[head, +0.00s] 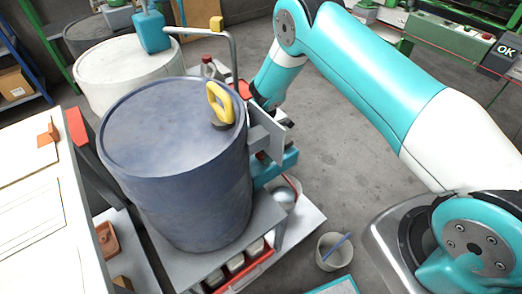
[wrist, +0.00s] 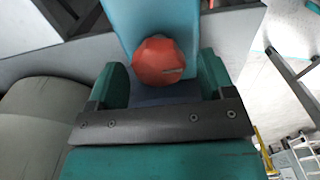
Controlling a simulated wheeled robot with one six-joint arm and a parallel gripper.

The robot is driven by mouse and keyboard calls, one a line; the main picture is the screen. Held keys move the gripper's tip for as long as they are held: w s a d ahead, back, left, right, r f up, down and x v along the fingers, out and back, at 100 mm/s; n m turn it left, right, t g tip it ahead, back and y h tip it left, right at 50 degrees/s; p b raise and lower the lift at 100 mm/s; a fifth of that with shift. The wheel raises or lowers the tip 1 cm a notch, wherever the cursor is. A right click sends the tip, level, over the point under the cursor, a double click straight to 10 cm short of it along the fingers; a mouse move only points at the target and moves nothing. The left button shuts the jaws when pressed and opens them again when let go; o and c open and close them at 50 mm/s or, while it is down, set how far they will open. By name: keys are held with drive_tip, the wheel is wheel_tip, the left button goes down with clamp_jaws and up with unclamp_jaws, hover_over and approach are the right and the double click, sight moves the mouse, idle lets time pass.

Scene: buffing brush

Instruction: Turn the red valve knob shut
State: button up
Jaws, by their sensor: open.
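The red valve knob (wrist: 160,62) shows in the wrist view as a faceted red knob with a small pale mark, set against a light blue body (wrist: 165,20). My gripper (wrist: 162,78) is open, with one teal finger to the left of the knob and one to the right. Gaps show between the knob and both fingers, so it is not clamped. In the head view my arm reaches down behind the blue drum, and I cannot clearly make out the gripper or the knob there.
A large blue drum (head: 170,150) with a yellow ring handle (head: 220,103) stands left of my arm. A grey plate (head: 265,130) is beside it. A white drum (head: 125,75) stands behind.

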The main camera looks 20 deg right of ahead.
drive_tip(key=c, duration=0.9)
drive_tip(key=shift+m, duration=0.3)
drive_tip(key=m+b, duration=0.1)
drive_tip(key=m, duration=0.2)
drive_tip(key=shift+w+b, duration=0.1)
drive_tip(key=shift+b, duration=0.2)
drive_tip(key=m+b, duration=0.1)
drive_tip(key=m, duration=0.4)
drive_tip(key=m+b, duration=0.1)
drive_tip(key=m, duration=0.3)
drive_tip(key=shift+w+m, duration=0.1)
drive_tip(key=shift+m, duration=0.2)
drive_tip(key=m, duration=0.4)
drive_tip(key=shift+m+b, duration=0.3)
drive_tip(key=shift+d, duration=0.1)
